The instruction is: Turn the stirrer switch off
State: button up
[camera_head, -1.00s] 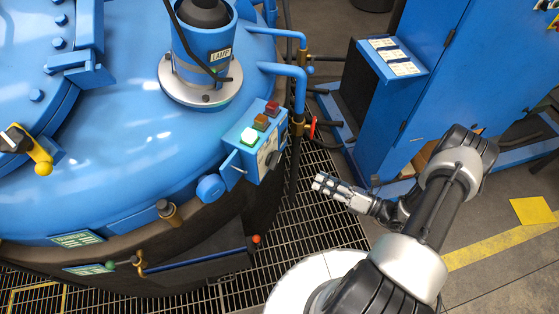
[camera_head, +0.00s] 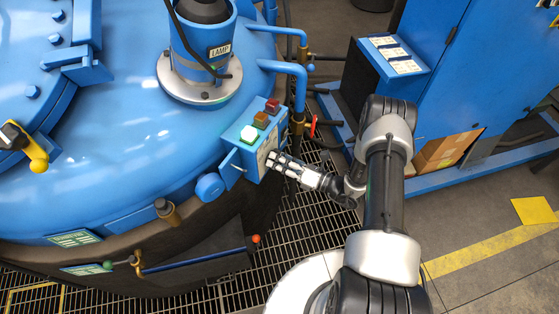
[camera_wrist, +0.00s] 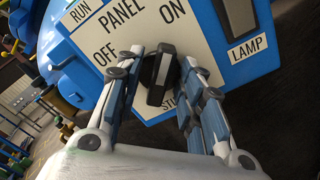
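The stirrer switch is a black knob (camera_wrist: 160,78) on the white panel face (camera_wrist: 215,50), between OFF and ON labels; the label under it is partly hidden and begins "STI". The knob's grip bar runs nearly upright in the wrist view, its top leaning slightly right. My gripper (camera_wrist: 162,64) is open, one finger on each side of the knob; I cannot tell whether either touches it. In the head view my gripper (camera_head: 273,162) is at the front of the blue control box (camera_head: 233,142), and the knob cannot be made out there.
The box top carries a bright green-white lamp (camera_head: 248,135), an orange one (camera_head: 261,120) and a red one (camera_head: 272,106). Blue pipes and a red valve handle (camera_head: 313,126) stand close behind. Floor grating lies below.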

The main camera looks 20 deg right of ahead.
jog(key=shift+c, duration=0.4)
grip_shut()
dwell(0.4)
jog(key=shift+s+a+n+b, duration=0.15)
jog(key=shift+n+b, duration=1.4)
jog(key=shift+n, duration=2.95)
jog(key=shift+s+a+n+b, duration=0.1)
jog(key=shift+n+b, duration=1.45)
jog(key=shift+n, duration=2.95)
